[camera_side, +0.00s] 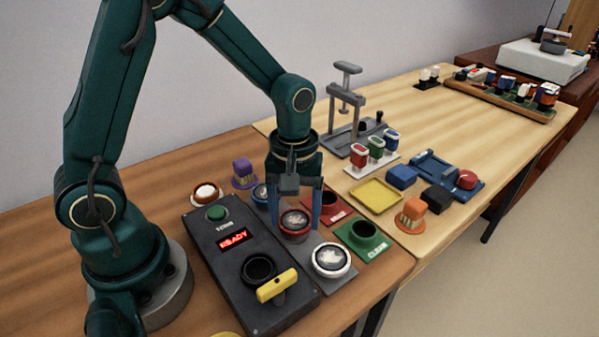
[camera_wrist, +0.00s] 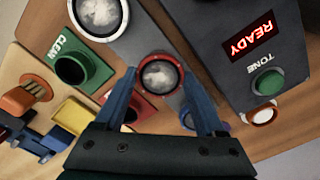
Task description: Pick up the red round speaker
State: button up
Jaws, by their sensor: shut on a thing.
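The red round speaker (camera_side: 295,222) has a red rim and a pale grey cone. It is between the fingers of my gripper (camera_side: 297,208) in the side view, near the right edge of the dark test box. In the wrist view the red speaker (camera_wrist: 160,75) sits between the two blue fingertips of my gripper (camera_wrist: 158,85), and the gripper is shut on it. Whether the speaker touches the grey plate beneath it, I cannot tell.
A white-rimmed speaker (camera_side: 331,260) is close in front, and a blue speaker (camera_side: 262,194) is just behind. The dark test box (camera_side: 222,262) with a READY display stands to the left. A red bin (camera_side: 334,203) and a green CLEAN bin (camera_side: 363,236) are at the right.

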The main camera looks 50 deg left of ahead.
aim_at(296, 219)
notch_tip(296, 219, up, 4)
jog(key=shift+w+r, duration=0.1)
jog(key=s+a+r+n, duration=0.1)
jog(key=s+a+r, duration=0.15)
jog(key=a, duration=0.25)
jog(key=s+a+r+n, duration=0.1)
jog(key=s+a+r, duration=0.1)
jog(key=a+r, duration=0.3)
jog(key=s+d+m, duration=0.1)
jog(key=s+d, duration=0.2)
jog(key=d, duration=0.5)
jog(key=s+d+m, duration=0.1)
jog(key=s+d, duration=0.2)
jog(key=d, duration=0.5)
jog(key=shift+s+a+f, duration=0.1)
jog(key=shift+a+f, duration=0.05)
jog(key=shift+f, duration=1.5)
jog(key=shift+a+f, duration=0.1)
jog(key=shift+f, duration=1.5)
jog(key=shift+f, duration=1.25)
